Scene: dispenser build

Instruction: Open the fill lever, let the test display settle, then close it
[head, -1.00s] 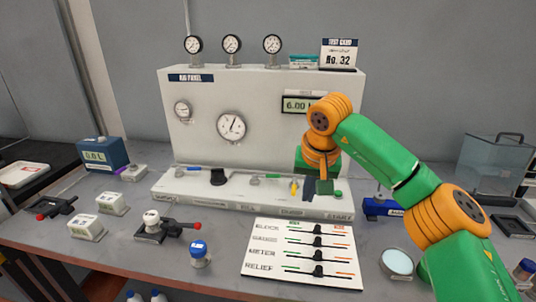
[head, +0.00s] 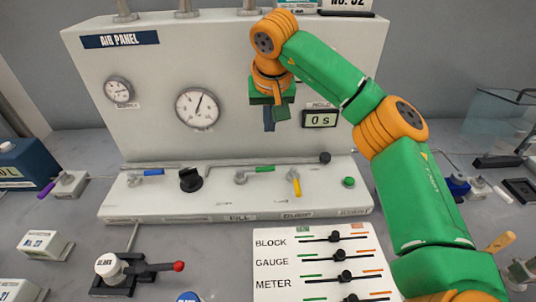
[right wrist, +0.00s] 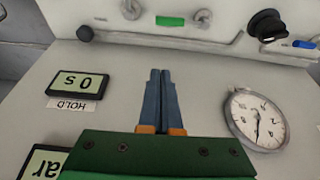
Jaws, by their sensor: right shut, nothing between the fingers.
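The fill lever appears to be the green-handled lever (head: 258,170), above the word FILL on the ledge; its handle points right along the pipe. The green handle also shows in the right wrist view (right wrist: 170,20). The HOLD display (head: 320,119) reads 0 s, and shows in the right wrist view (right wrist: 78,83). A second display (right wrist: 42,162), partly cut off there, ends in "ar". My right gripper (head: 269,128) is shut and empty, fingers pointing down in front of the panel face, above the levers and apart from them. My left gripper is not in view.
On the ledge are a blue lever (head: 148,171), a black knob (head: 190,180), a yellow lever (head: 296,186) pointing down and a green button (head: 348,182). A round gauge (head: 198,108) is on the panel. A slider card (head: 275,284) lies in front.

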